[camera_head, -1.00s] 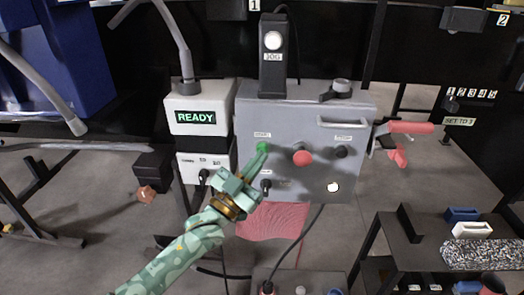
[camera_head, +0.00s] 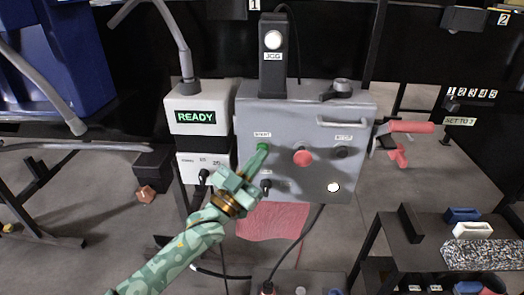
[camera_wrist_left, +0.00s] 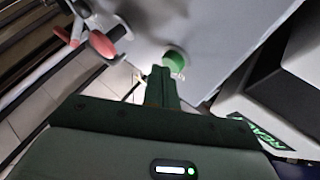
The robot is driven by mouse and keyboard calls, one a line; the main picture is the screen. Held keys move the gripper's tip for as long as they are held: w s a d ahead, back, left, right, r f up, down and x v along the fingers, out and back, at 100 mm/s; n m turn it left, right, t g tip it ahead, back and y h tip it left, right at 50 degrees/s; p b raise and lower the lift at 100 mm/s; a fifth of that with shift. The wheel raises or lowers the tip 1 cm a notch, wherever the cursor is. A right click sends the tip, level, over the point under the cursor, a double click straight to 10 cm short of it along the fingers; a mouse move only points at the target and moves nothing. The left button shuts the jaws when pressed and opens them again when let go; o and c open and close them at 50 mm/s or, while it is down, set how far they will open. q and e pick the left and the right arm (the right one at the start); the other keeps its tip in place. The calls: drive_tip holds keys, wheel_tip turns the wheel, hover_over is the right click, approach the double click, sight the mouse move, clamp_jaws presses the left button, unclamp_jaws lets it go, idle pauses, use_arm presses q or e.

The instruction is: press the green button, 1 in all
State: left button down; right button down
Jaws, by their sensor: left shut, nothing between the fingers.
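The green button (camera_head: 262,147) sits under a START label on the upper left of the grey control box front. It also shows in the left wrist view (camera_wrist_left: 175,60) as a round green cap standing out from the panel. My left gripper (camera_head: 262,153) is shut and empty, its fingertips at the lower edge of the button. In the left wrist view the shut fingertips (camera_wrist_left: 161,73) are just below and left of the cap. I cannot tell whether they touch it. My right gripper is not in view.
A red mushroom button (camera_head: 302,157) and a black knob (camera_head: 341,152) are right of the green button. A black switch (camera_head: 266,184) is below it. A white box (camera_head: 198,116) reading READY stands left. A red-handled lever (camera_head: 410,127) sticks out at right.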

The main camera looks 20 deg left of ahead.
use_arm(q)
drive_tip(key=shift+w, duration=0.15)
idle(0.4)
drive_tip(key=shift+s+d+p, duration=0.2)
drive_tip(key=shift+s+p, duration=0.4)
drive_tip(key=shift+s, duration=0.25)
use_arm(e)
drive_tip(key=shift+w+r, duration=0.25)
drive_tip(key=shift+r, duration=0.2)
